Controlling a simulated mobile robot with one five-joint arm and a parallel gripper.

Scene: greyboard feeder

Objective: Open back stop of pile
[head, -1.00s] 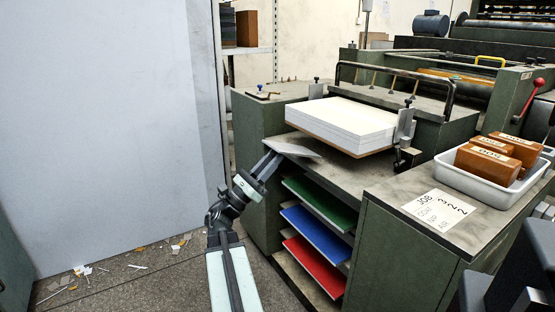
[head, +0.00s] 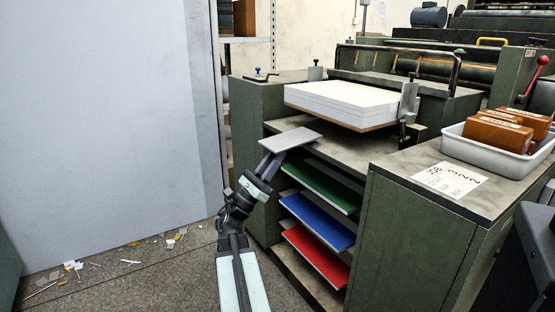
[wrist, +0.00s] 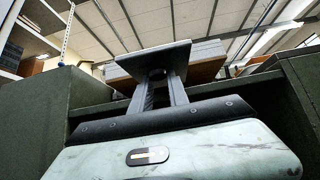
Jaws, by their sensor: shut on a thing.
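The pile (head: 345,97) is a thick stack of white sheets on a brown board, on the feeder. A flat grey plate (head: 291,139), which looks like the back stop, lies roughly level at the near edge, lower than the pile. My gripper (head: 268,158) is shut on this plate from its near side. In the wrist view the plate (wrist: 153,57) spans the ends of the fingers (wrist: 160,90), with the pile (wrist: 195,58) behind it. I cannot tell whether the plate is hinged to the feeder.
Green (head: 322,186), blue (head: 318,222) and red (head: 316,257) boards lie on shelves below. A cabinet (head: 440,225) at right bears a job card (head: 449,180) and a white tray (head: 458,147) of brown blocks. A pale panel (head: 100,130) stands at left. Scraps litter the floor.

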